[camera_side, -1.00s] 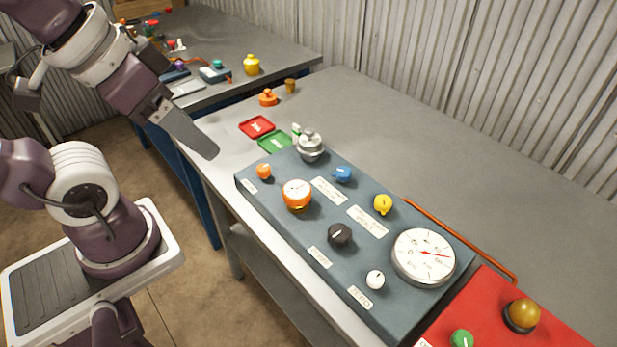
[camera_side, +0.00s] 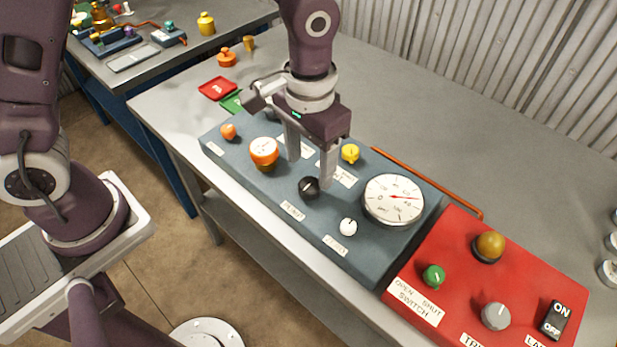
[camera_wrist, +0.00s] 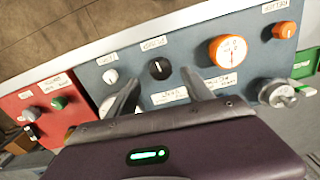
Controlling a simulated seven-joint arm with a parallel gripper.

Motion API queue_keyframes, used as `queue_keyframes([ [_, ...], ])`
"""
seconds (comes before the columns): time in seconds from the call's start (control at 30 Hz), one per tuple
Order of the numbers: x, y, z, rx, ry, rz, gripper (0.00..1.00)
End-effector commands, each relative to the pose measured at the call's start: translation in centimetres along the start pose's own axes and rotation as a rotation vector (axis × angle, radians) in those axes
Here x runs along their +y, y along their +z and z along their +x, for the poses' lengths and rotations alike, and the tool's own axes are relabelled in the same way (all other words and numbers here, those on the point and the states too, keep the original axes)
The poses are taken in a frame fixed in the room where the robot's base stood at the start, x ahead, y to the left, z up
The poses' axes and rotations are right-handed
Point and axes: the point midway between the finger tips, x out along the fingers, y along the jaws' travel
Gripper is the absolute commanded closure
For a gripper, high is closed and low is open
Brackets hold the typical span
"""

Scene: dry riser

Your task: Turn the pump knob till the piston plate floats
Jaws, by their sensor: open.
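My gripper (camera_side: 310,173) is open and empty, pointing down over the blue-grey panel (camera_side: 255,208). A black knob (camera_side: 309,188) with a white mark lies by the fingertips, and I cannot tell if they touch it. In the wrist view the black knob (camera_wrist: 159,68) shows between and just beyond the two fingertips (camera_wrist: 159,80).
Orange dial (camera_side: 264,152), small orange knob (camera_side: 229,132), yellow knob (camera_side: 350,153), white knob (camera_side: 348,227) and large white gauge (camera_side: 394,199) surround the gripper. A red panel (camera_side: 455,300) with a green knob adjoins. An orange pipe (camera_side: 440,190) runs behind.

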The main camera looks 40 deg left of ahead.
Motion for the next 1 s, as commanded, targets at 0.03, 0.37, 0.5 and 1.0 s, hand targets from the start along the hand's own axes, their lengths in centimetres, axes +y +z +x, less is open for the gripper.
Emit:
queue_keyframes([
  [0.03, -0.1, 0.2, 1.1, -0.007, -0.002, 0.0, 0.41],
  [0.37, -0.1, 0.1, 5.3, -0.001, -0.001, -0.001, 0.41],
  [0.5, -0.1, 0.1, 5.3, 0.0, -0.001, -0.001, 0.41],
  [1.0, -0.1, 0.1, 5.3, -0.001, 0.0, 0.062, 1.0],
])
